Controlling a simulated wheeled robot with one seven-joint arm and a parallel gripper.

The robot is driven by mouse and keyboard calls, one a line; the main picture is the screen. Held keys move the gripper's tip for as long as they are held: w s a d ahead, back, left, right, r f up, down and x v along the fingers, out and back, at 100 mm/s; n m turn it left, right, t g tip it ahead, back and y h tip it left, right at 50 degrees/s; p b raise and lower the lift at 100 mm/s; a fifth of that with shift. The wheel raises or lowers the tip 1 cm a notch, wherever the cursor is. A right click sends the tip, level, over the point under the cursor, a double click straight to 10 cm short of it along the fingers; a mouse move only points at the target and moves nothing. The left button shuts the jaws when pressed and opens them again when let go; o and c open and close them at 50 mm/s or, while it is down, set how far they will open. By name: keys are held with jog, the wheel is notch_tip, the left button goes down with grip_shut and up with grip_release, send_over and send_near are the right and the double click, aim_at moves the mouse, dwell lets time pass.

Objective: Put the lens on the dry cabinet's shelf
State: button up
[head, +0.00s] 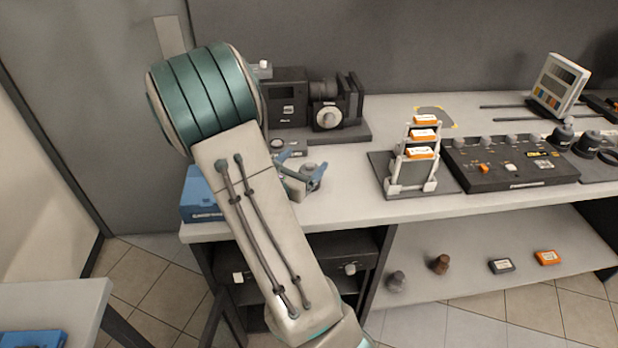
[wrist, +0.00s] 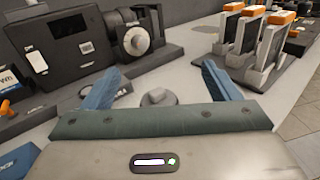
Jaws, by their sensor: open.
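My gripper (head: 302,166) is open over the left part of the worktop. In the wrist view its two blue fingers (wrist: 162,76) stand wide apart. A small grey round piece with a raised knob (wrist: 158,98) sits on the worktop between the fingers, and nothing is gripped. Dark round lens-like pieces (head: 563,134) stand at the far right of the worktop; I cannot tell which piece is the task's lens. A dark cabinet-like unit (head: 325,248) with pale knobs is under the worktop, partly hidden by my arm. I cannot tell whether it is the dry cabinet.
A black boxy device with a dial (head: 328,115) stands behind my gripper. A blue box (head: 200,200) is at the left edge. A rack with orange-topped pieces (head: 412,175) and a black control panel (head: 510,165) stand to the right. The lower shelf (head: 470,250) holds several small items.

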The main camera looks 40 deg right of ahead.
aim_at(312, 169)
jog(key=shift+n+t, duration=0.5)
jog(key=f, duration=0.6)
jog(key=w+f, duration=0.1)
jog(key=f, duration=0.1)
jog(key=shift+a+f, duration=0.1)
jog(key=shift+f, duration=0.3)
jog(key=shift+x, duration=1)
jog(key=shift+p+x, duration=0.75)
jog(key=shift+x, duration=2)
jog(key=shift+r, duration=0.1)
jog(key=c, duration=1.6)
jog(key=shift+o, duration=0.2)
jog(key=shift+r, duration=0.15)
